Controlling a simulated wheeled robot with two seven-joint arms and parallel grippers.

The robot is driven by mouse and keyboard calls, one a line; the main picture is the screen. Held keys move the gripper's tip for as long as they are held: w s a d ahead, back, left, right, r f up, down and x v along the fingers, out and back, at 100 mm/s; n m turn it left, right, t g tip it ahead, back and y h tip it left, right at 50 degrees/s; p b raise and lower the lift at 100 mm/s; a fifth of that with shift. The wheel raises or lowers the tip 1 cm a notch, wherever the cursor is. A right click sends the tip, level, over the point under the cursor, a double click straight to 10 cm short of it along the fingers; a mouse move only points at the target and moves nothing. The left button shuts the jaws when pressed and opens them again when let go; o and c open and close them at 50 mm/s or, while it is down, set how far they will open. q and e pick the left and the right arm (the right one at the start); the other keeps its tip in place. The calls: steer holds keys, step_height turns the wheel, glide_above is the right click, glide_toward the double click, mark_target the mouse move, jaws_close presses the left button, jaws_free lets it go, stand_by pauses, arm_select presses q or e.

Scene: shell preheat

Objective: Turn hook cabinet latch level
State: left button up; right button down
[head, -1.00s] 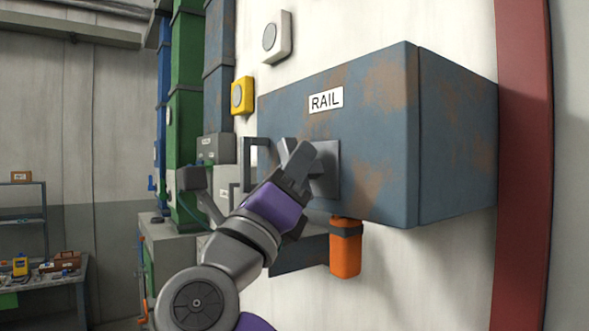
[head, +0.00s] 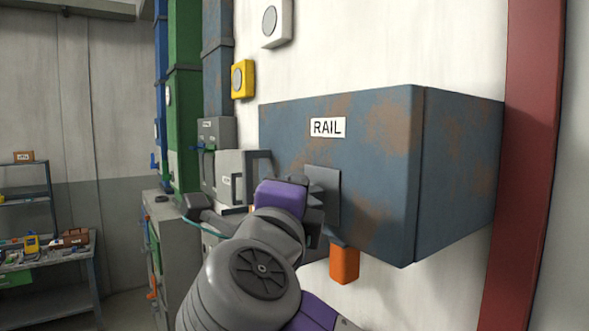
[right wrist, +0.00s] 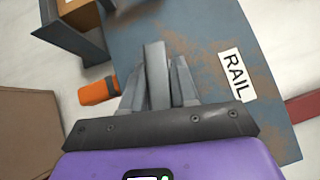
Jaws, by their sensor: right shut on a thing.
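The blue-grey, rust-patched cabinet labelled RAIL (head: 375,145) hangs on the white wall; it also shows in the right wrist view (right wrist: 205,45). A grey square latch plate (head: 328,183) is on its front, left of centre and below the label. My right gripper (right wrist: 158,85) is shut on the grey latch lever (right wrist: 155,70), which sits between its two fingers. In the head view, my purple right wrist hides most of the lever, so its exact angle cannot be told there. My left gripper is not in view.
An orange block (head: 344,264) hangs below the cabinet. A yellow box (head: 243,78) is on the wall, and a red post (head: 525,150) stands at right. A cluttered bench (head: 50,250) is far left.

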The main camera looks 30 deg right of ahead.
steer(key=shift+n+g+y+p, duration=0.55)
steer(key=shift+n+p, duration=0.35)
steer(key=shift+p, duration=0.5)
steer(key=c, duration=1)
jaws_free()
steer(key=shift+o, duration=0.2)
steer(key=v, duration=0.7)
steer(key=shift+s+a, duration=0.2)
steer(key=shift+a, duration=0.05)
